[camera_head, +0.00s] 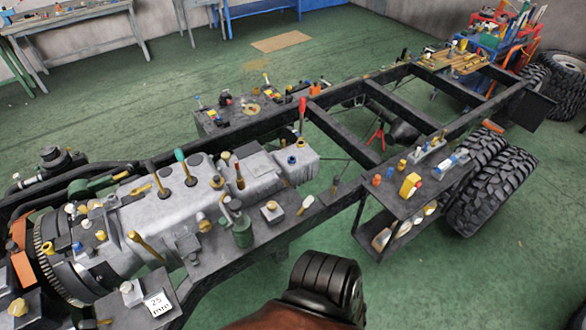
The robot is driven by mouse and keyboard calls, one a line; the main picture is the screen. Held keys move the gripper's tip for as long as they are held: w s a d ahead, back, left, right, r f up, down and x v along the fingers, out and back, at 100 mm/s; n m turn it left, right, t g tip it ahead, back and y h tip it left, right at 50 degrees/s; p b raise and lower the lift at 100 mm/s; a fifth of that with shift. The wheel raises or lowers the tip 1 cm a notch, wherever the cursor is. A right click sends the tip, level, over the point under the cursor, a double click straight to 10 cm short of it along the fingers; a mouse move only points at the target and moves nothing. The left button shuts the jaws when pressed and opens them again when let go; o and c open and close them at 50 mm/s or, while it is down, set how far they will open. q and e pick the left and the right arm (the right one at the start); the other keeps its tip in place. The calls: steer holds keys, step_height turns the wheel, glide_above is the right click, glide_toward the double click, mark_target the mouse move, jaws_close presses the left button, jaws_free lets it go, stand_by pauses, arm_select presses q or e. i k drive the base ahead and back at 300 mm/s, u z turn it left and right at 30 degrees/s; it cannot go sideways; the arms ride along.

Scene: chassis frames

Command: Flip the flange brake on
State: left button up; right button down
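A black vehicle chassis frame (345,132) runs from lower left to upper right, with a grey gearbox housing (150,212) on it. I cannot tell for sure which part is the flange brake. Several levers stand on or by the housing: a red-handled lever (302,112), upright behind the box at its right end; a green-knobbed lever (184,166), tilted; a yellow lever (146,246) near the front, leaning left. A small red forked part (376,138) sits inside the frame. I see neither of my grippers.
A black side shelf (400,205) with small coloured parts projects from the frame's near side, beside black tyres (492,190). A dark ribbed round object (328,284) stands at bottom centre. Green floor is clear at lower right.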

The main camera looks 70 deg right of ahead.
mark_target(336, 178)
steer(key=z, duration=2.25)
steer(key=i, duration=0.7)
steer(key=u, duration=0.25)
